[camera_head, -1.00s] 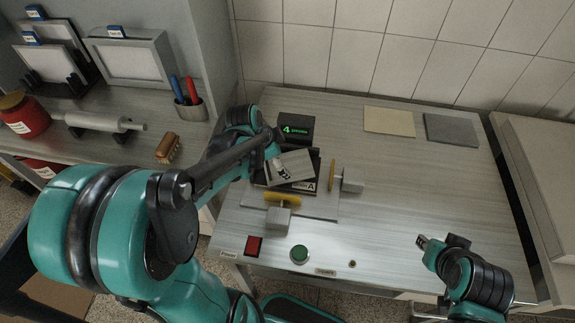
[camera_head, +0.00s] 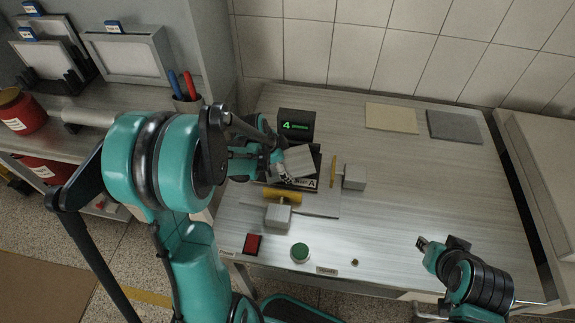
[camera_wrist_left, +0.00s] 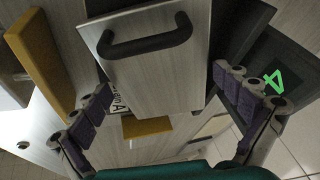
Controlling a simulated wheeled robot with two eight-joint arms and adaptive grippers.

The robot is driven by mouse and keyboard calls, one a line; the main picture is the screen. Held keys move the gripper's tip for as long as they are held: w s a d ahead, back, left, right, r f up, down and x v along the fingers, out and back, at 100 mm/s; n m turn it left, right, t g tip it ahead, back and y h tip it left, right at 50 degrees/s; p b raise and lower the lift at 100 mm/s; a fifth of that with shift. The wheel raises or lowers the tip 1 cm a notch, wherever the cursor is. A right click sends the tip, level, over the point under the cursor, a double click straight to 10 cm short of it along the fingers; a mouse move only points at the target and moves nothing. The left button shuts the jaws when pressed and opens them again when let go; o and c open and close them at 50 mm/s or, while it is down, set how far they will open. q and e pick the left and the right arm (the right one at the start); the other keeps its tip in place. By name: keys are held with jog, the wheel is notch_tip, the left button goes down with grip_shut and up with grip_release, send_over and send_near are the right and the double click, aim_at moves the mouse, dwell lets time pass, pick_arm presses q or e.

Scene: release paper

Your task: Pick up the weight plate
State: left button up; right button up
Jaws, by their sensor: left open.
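The weight plate (camera_head: 299,161) is a grey wood-grained slab lying over the black tray marked "A" (camera_head: 311,183) on the table's left side. In the left wrist view the weight plate (camera_wrist_left: 150,85) shows a black bar handle (camera_wrist_left: 146,42) on its face. My left gripper (camera_head: 284,172) is at the plate's left side. In the left wrist view its open fingers (camera_wrist_left: 163,85) stand on either side of the plate; I cannot tell whether they touch it. My right gripper (camera_head: 428,243) is at the table's front right, away from the plate; its jaws are too small to read.
A black display with a green "4" (camera_head: 296,126) stands behind the plate. Yellow-edged grey blocks (camera_head: 278,215) (camera_head: 354,178) stand in front and right. A red square (camera_head: 252,244) and green button (camera_head: 300,252) are near the front edge. The table's middle is clear.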

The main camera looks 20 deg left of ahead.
pick_arm(q)
jog(key=shift+r, duration=0.1)
jog(key=c, duration=1.5)
jog(key=shift+c, duration=0.2)
jog(key=shift+r, duration=0.15)
